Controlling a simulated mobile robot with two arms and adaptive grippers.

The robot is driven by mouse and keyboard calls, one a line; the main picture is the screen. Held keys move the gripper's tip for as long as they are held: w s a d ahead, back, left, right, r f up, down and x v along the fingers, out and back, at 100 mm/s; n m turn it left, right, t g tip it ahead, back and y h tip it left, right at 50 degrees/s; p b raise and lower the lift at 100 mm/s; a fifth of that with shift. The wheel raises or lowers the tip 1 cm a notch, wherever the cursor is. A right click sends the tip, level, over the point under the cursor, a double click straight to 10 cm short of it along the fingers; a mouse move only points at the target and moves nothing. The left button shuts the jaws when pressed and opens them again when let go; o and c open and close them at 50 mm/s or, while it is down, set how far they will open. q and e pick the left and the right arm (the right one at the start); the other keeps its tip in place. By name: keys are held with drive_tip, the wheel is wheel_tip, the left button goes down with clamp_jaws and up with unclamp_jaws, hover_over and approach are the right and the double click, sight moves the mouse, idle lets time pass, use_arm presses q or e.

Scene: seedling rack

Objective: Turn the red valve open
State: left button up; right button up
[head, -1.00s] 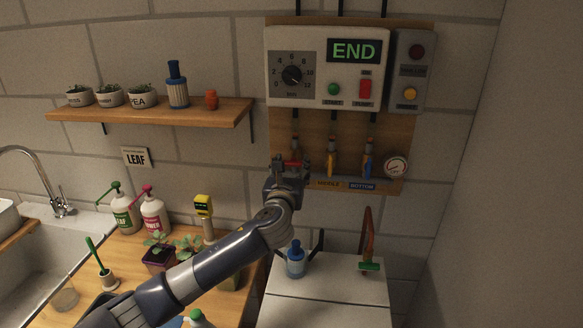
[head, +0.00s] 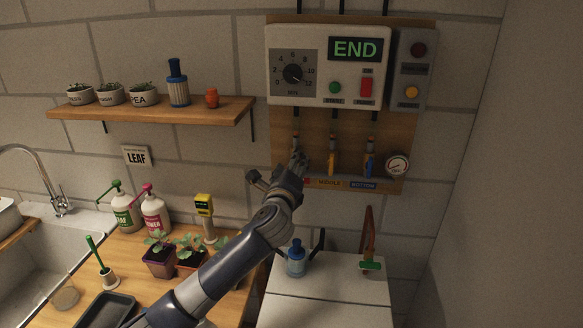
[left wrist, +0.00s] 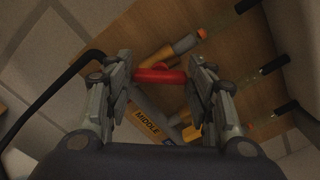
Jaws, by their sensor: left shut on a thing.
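My left gripper (head: 297,158) is up at the valve board, at the leftmost of three upright valves. In the left wrist view its two fingers (left wrist: 160,78) are closed on the ends of the red valve handle (left wrist: 160,76), which lies level between them. In the head view the gripper covers most of the red valve. To its right are the yellow valve (head: 332,163) and the blue valve (head: 369,164), both upright. I cannot tell how the red handle stands against its pipe. My right gripper is not in view.
A round gauge (head: 397,166) sits right of the valves. Above is a control box (head: 310,97) reading END. Left are a wooden shelf (head: 180,112) with pots and a counter with seedlings. A blue bottle (head: 296,262) stands on a white top below.

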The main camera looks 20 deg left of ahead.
use_arm(q)
drive_tip(key=shift+f+n+b, duration=0.2)
drive_tip(key=shift+n+b, duration=0.45)
drive_tip(key=shift+n, duration=3.25)
drive_tip(key=o, duration=1.1)
drive_tip(key=shift+c, duration=0.2)
drive_tip(key=v, duration=1.2)
